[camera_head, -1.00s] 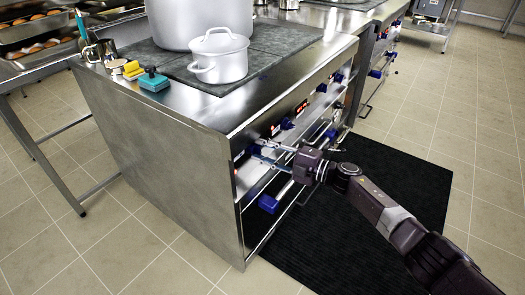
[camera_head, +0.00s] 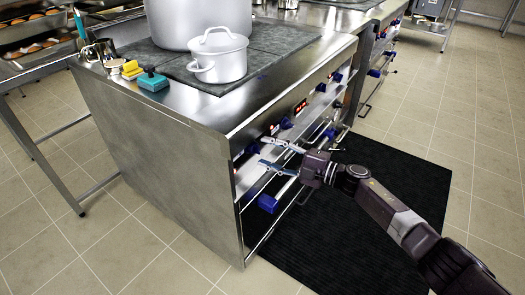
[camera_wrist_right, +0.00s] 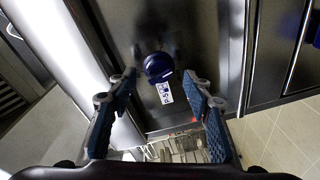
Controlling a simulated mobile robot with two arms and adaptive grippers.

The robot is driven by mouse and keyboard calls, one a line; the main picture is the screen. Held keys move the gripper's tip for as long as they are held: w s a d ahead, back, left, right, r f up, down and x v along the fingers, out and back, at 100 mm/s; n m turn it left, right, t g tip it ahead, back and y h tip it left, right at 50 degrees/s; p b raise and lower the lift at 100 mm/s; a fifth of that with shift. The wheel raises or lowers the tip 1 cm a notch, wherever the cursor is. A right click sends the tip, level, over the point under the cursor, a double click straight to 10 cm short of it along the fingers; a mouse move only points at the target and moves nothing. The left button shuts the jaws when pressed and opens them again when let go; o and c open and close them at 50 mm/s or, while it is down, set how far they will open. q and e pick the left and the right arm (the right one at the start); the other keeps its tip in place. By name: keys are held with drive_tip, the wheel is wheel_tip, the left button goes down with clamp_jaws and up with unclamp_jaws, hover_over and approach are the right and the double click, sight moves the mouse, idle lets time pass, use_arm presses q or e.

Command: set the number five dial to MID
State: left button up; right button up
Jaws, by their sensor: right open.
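My right gripper (camera_head: 263,151) is at the left end of the stove's front panel, with its fingers spread and nothing between them in the head view. In the right wrist view the gripper (camera_wrist_right: 158,77) is open, one finger on each side of a dark blue dial (camera_wrist_right: 159,67). The dial stands out from the metal panel just beyond the fingertips, with a gap on both sides. A small white label (camera_wrist_right: 164,92) beside it seems to carry a 5; its other marks are too small to read. The dial's setting cannot be told. My left gripper is not in view.
More blue dials (camera_head: 286,124) run along the panel to the right, with small red displays. A blue-ended oven handle (camera_head: 268,203) is below the gripper. Pots (camera_head: 218,55) and sponges (camera_head: 153,81) stand on top. A black mat (camera_head: 350,235) covers the floor in front.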

drive_tip(key=v, duration=0.9)
drive_tip(key=shift+s+d, duration=0.15)
drive_tip(key=shift+d, duration=0.05)
